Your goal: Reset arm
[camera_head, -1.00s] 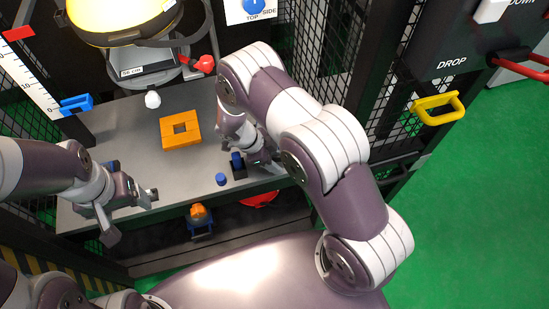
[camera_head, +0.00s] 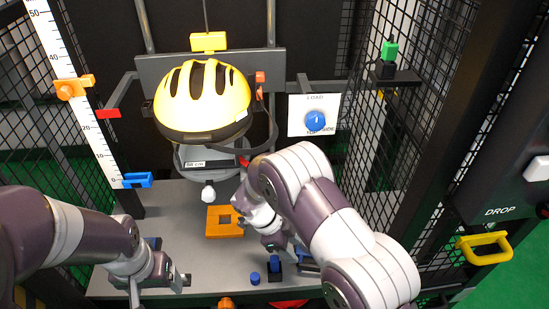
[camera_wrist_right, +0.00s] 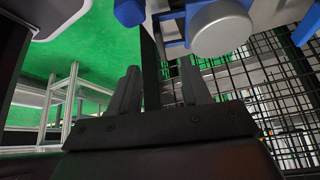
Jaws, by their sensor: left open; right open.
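My left gripper (camera_head: 158,284) is open and empty at the lower left of the head view, above the left part of the grey table. My right arm (camera_head: 325,215) reaches in from the lower right, folded at the elbow. Its gripper (camera_head: 288,246) is partly hidden by the wrist, above the right part of the table near a blue-topped block. In the right wrist view, the two dark fingers (camera_wrist_right: 160,86) are apart with nothing between them. Blurred blue and grey parts (camera_wrist_right: 218,28) show beyond them, with black mesh to the right and green floor to the left.
A yellow helmet (camera_head: 203,100) sits on a grey headform above the table (camera_head: 180,212). An orange square frame (camera_head: 224,222), a small blue cylinder (camera_head: 255,278) and a blue-topped block (camera_head: 274,265) are on the table. Mesh walls (camera_head: 405,125) and a yellow handle (camera_head: 484,248) stand right.

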